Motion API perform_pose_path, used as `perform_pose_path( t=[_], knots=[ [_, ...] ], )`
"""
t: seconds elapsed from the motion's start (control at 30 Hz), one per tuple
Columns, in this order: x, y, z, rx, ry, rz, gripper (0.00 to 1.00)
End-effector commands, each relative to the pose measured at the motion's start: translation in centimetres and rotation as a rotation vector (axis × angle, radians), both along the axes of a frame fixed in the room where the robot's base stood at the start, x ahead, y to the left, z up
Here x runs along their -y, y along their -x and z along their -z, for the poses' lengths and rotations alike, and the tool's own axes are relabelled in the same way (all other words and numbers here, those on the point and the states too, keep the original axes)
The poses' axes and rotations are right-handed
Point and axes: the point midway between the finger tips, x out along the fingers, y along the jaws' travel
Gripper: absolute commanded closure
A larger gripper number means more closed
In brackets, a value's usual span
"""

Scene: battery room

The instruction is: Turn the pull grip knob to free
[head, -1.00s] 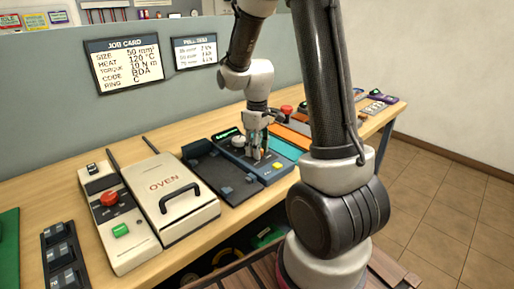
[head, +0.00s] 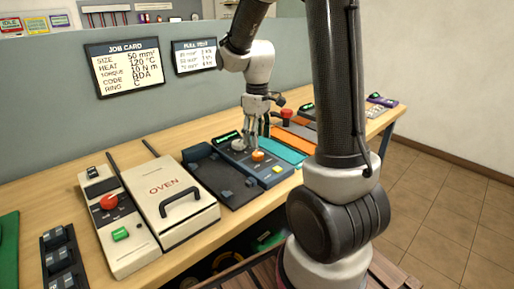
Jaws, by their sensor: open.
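A blue-grey panel (head: 272,178) with a small green-lit display (head: 228,137) lies on the bench right of a dark tray. It carries a pale round knob (head: 238,145), an orange knob (head: 258,155) and a yellow button (head: 278,170). Their labels are too small to read, so I cannot tell which is the pull grip knob or how it is set. My gripper (head: 257,143) points down over the panel, just behind the orange knob and right of the pale knob. Its fingers are apart and hold nothing visible. Contact with the panel cannot be made out.
A dark tray (head: 222,180) and a white oven (head: 177,201) with a black handle stand left of the panel. A control box (head: 121,229) with a red knob is farther left. Teal and orange strips and a red button (head: 287,114) lie to the right.

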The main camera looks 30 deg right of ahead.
Motion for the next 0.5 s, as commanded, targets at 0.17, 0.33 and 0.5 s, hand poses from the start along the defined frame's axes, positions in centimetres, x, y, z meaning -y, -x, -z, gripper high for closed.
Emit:
perform_pose_path(
  t=[0.17, 0.33, 0.5],
  knots=[
    [0.0, -0.1, -3.7, 0.004, 0.000, 0.000, 0.46],
    [0.0, 0.0, -5.6, 0.001, 0.000, 0.000, 0.46],
    [0.0, 0.0, -6.0, -0.001, 0.000, 0.000, 0.46]
  ],
)
